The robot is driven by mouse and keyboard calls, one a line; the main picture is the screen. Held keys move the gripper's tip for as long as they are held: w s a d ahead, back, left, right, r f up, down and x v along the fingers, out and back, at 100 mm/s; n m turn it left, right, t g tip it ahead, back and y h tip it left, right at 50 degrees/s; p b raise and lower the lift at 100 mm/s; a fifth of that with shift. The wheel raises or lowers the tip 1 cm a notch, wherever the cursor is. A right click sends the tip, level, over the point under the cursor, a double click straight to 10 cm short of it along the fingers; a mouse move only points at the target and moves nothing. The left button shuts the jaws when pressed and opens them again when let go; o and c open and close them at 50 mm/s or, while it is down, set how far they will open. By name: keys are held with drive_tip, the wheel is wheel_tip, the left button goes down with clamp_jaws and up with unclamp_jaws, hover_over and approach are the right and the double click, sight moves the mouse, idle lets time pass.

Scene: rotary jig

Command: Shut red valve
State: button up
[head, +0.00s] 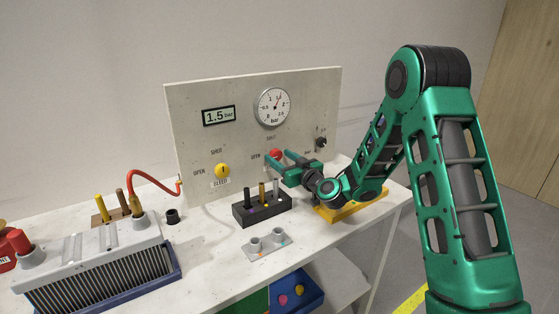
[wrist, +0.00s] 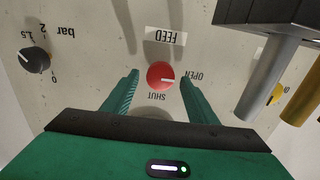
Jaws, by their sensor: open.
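The red valve (wrist: 161,75) is a round knob on the pale panel (head: 200,130), labelled FEED, SHUT and OPEN. Its white pointer line points right in the wrist view, toward OPEN. It also shows in the head view (head: 275,153), partly hidden by my gripper. My gripper (wrist: 160,80) is open, with one green finger on each side of the knob and a gap on both sides. In the head view my gripper (head: 277,156) reaches close to the panel. I cannot tell how far the fingertips reach past the knob's face.
A yellow BLEED knob (head: 222,170) and a black knob (head: 321,143) flank the red one. A dial gauge (head: 272,106) and a 1.5 bar display (head: 219,116) sit above. A black block (head: 262,208) with upright pegs stands before the panel, near my gripper.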

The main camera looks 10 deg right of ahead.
drive_tip(key=shift+w, duration=0.2)
drive_tip(key=c, duration=1)
